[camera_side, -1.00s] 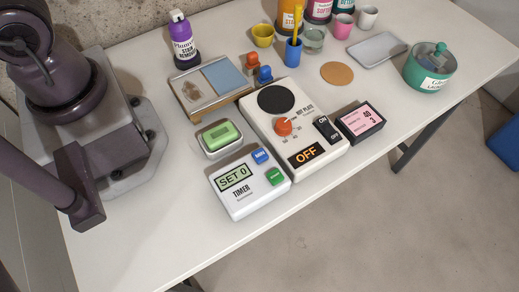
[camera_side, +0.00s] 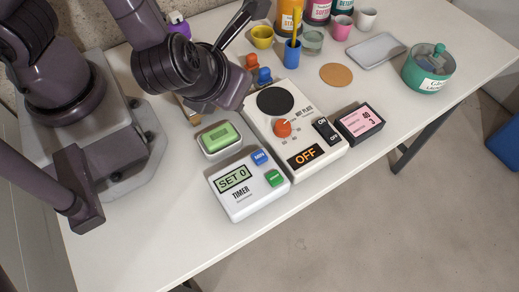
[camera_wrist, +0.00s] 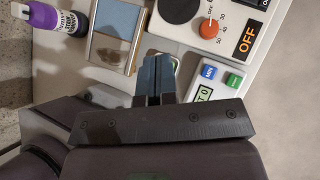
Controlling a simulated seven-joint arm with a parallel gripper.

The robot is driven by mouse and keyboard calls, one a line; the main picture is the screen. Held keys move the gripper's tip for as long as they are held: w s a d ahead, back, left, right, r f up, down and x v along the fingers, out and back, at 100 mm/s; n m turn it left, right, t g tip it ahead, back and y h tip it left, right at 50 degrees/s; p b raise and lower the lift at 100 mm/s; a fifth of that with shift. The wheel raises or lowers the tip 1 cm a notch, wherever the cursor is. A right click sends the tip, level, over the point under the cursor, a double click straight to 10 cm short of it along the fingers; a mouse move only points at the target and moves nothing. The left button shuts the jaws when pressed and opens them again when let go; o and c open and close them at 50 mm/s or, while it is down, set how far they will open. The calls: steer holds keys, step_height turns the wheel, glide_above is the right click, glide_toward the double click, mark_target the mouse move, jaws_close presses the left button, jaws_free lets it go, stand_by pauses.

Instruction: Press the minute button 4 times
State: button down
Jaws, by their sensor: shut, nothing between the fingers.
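The white timer (camera_side: 248,188) lies near the front edge of the table, and its display reads "SET 0". Its blue minute button (camera_side: 260,157) is at the upper right of its face, with a green button (camera_side: 274,177) below it. The minute button also shows in the wrist view (camera_wrist: 208,73), to the right of my fingers. My gripper (camera_wrist: 157,72) is shut and empty. In the side view my wrist is above the table behind the timer, apart from it, and the fingertips are hidden there.
A green soap bar in a dish (camera_side: 220,138) sits just behind the timer. The hot plate (camera_side: 302,135), reading "OFF", stands right beside it, with a black-and-pink box (camera_side: 360,122) further right. A purple bottle (camera_wrist: 62,20) and a wood-framed tray (camera_wrist: 116,30) are behind. The table's front strip is clear.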

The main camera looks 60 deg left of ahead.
mark_target(260, 159)
steer(key=w+d+f+m+t+h, duration=0.1)
steer(key=d+m, duration=0.5)
steer(key=m, duration=0.6)
steer(key=t+h, duration=0.1)
steer(key=h, duration=0.1)
steer(key=shift+d+f+m+h, duration=0.3)
steer(key=shift+m+h, duration=0.1)
steer(key=shift+f, duration=0.1)
steer(key=shift+f, duration=4.3)
steer(key=shift+f, duration=0.1)
steer(key=shift+f, duration=0.3)
